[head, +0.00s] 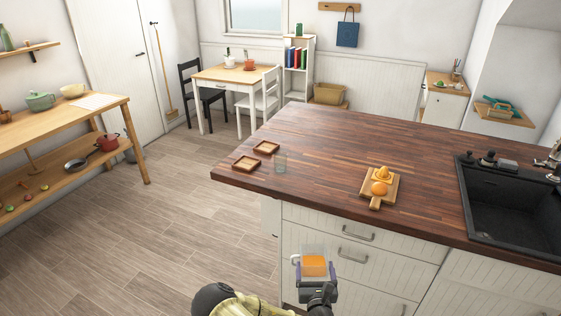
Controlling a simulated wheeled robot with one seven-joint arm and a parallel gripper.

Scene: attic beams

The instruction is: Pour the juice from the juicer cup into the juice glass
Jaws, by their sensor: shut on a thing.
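The juicer cup (313,250), clear with orange juice showing in its lower part and a handle on its left side, is held by my gripper (315,270) at the bottom of the head view. The gripper's dark fingers are shut on the cup from both sides. The cup looks about upright, in front of the counter's drawers in the picture. The juice glass (280,163), small, clear and seemingly empty, stands upright on the dark wooden counter near its left front corner. My gripper and cup are apart from the glass, lower in the picture and slightly right.
Two small square wooden trays (246,163) lie left of the glass on the counter (330,150). Counter between glass and board is clear. Open floor (150,240) lies left.

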